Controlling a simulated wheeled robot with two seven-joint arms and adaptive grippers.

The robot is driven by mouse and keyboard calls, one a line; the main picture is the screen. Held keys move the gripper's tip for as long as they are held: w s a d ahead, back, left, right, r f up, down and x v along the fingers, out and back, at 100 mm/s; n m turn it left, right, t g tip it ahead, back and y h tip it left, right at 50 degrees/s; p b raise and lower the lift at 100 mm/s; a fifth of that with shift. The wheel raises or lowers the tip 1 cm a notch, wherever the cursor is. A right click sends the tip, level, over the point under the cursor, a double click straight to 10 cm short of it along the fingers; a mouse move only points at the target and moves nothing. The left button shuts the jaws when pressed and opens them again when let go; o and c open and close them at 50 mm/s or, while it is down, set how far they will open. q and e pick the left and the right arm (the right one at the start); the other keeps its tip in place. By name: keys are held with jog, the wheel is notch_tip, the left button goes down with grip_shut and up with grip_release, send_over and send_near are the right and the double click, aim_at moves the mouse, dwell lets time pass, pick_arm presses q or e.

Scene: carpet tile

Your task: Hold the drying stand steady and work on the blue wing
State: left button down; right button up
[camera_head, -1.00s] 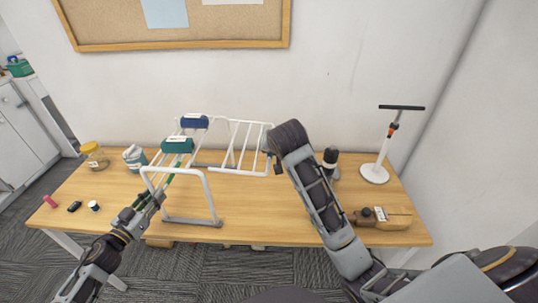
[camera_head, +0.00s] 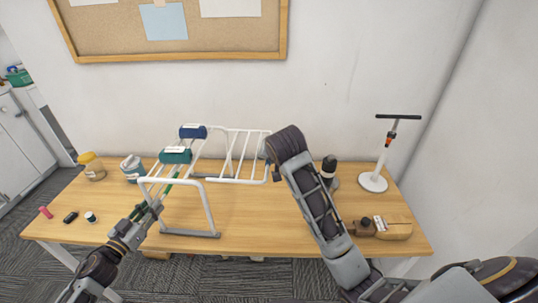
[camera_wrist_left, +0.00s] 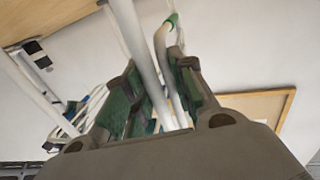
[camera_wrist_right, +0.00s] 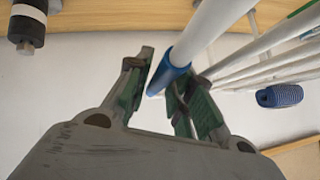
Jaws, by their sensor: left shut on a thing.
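The white drying stand (camera_head: 208,205) stands on the table. A green roll (camera_head: 175,155) and a blue roll (camera_head: 193,131) lie over its top bars. Its right-hand wing (camera_head: 238,150) stretches out toward my right arm. My left gripper (camera_head: 150,208) is shut on the stand's near left side; white bars pass between its fingers in the left wrist view (camera_wrist_left: 165,100). In the right wrist view, my right gripper (camera_wrist_right: 160,85) has its fingers apart on either side of a white bar's blue sleeve (camera_wrist_right: 167,76). The right forearm hides this gripper in the head view.
The wooden table (camera_head: 270,225) also holds a yellow-lidded jar (camera_head: 91,168), a tin (camera_head: 132,168), small items at the left, a dark-topped bottle (camera_head: 329,168), a white pump-like stand (camera_head: 373,182) and a tan box (camera_head: 395,228). The front middle is clear.

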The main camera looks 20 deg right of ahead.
jog(key=shift+s+r, duration=0.1)
jog(key=v, duration=1.1)
jog(key=shift+s+r, duration=0.2)
jog(key=shift+s, duration=0.1)
pick_arm(q)
jog(key=c, duration=1.1)
grip_release()
jog(key=shift+s, duration=0.15)
jog(key=shift+v, duration=5.85)
